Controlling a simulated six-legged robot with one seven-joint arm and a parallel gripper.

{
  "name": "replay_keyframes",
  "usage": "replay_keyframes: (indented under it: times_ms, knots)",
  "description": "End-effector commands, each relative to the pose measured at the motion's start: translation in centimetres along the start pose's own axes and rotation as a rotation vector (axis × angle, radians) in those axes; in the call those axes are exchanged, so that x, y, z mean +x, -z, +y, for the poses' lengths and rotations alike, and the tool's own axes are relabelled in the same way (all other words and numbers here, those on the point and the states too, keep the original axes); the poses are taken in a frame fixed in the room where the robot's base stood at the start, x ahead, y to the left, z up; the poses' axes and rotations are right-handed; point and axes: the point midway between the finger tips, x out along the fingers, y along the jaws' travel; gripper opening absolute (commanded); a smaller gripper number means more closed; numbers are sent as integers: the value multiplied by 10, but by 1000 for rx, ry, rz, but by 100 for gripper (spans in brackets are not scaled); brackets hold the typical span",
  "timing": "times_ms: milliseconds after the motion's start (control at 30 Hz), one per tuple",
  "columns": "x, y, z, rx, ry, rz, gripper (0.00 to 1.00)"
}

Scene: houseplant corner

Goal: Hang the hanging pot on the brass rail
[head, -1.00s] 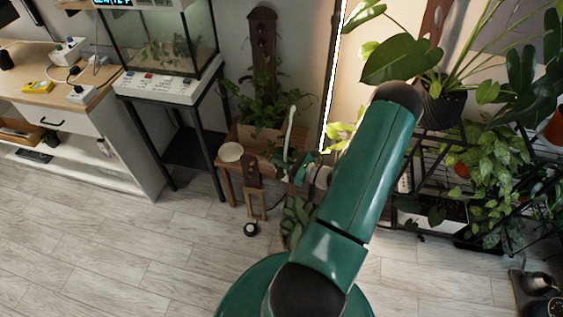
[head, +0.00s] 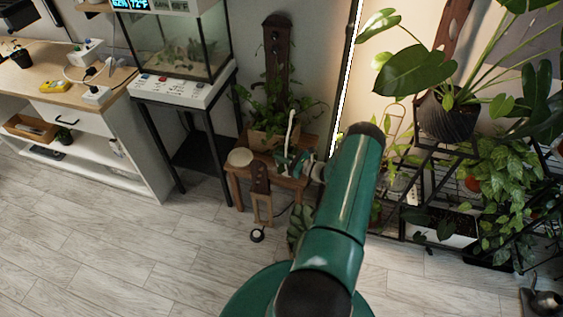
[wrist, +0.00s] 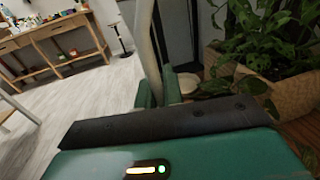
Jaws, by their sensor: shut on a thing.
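My gripper (head: 297,163) is at the small wooden stool, largely screened by my own green arm in the head view. In the wrist view, its green fingers (wrist: 162,90) are shut on a pale, slim, curved thing (wrist: 146,45). The pale thing (head: 291,128) stands up from the gripper in the head view. I cannot tell whether it is part of the hanging pot. Behind it, a leafy plant stands in a tan pot (head: 262,141) on the stool; this pot (wrist: 291,97) fills the right of the wrist view. I cannot make out the brass rail.
The stool (head: 236,182) also bears a round pale dish (head: 241,157). A glass tank (head: 180,45) on a black stand is to the left, beside a white desk (head: 80,117). A plant rack (head: 415,185) crowds the right. The floor at front left is clear.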

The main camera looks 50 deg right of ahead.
Motion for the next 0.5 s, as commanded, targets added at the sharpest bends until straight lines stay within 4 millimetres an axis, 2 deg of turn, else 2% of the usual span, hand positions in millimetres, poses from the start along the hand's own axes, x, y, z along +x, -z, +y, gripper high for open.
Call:
replay_keyframes:
  times_ms: [233,500]
  knots:
    - [2,30,-2,0,0,-2,0]
    - [2,33,-2,-1,0,-2,0]
